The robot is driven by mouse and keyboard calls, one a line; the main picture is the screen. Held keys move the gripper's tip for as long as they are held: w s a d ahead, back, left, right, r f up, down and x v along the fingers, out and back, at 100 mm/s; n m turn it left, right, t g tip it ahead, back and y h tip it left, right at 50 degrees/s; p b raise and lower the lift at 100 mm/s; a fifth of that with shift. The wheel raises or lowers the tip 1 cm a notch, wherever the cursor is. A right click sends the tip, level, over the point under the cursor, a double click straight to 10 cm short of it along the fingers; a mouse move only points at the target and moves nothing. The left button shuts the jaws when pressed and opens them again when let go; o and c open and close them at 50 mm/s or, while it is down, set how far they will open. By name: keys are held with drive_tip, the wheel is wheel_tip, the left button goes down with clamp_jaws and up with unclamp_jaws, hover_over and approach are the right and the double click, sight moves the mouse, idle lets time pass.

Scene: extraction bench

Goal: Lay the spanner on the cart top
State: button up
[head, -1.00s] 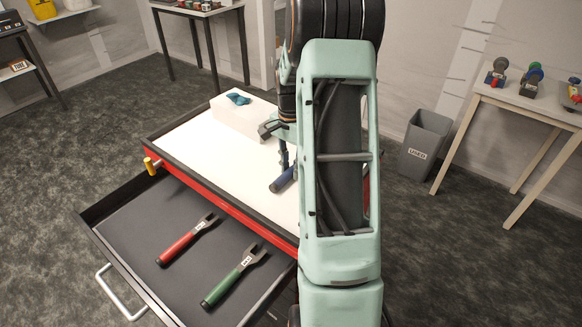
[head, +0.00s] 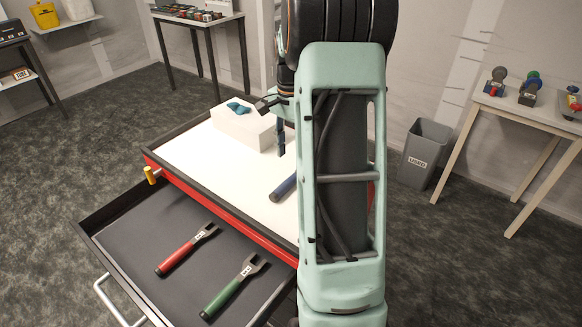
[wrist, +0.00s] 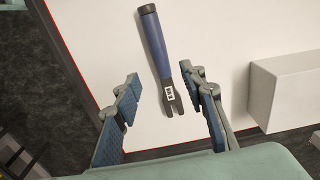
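A spanner with a blue handle and dark open jaw (wrist: 155,48) lies flat on the white cart top (wrist: 95,50), a small label near its jaw. In the head view part of its blue handle (head: 283,188) shows on the cart top (head: 200,165); my arm hides the rest. My gripper (wrist: 163,78) is open, with its blue-padded fingers apart on either side of the spanner's jaw end in the wrist view, not gripping it. In the head view my gripper (head: 281,150) is above the cart top, beyond the handle.
The open drawer (head: 125,222) holds a red spanner (head: 186,250) and a green spanner (head: 233,287). A white block (head: 240,127) with a teal item (head: 238,108) on it stands at the cart's back. A grey bin (head: 424,155) stands right. The cart top's left half is clear.

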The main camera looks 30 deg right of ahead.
drive_tip(key=shift+r, duration=1.5)
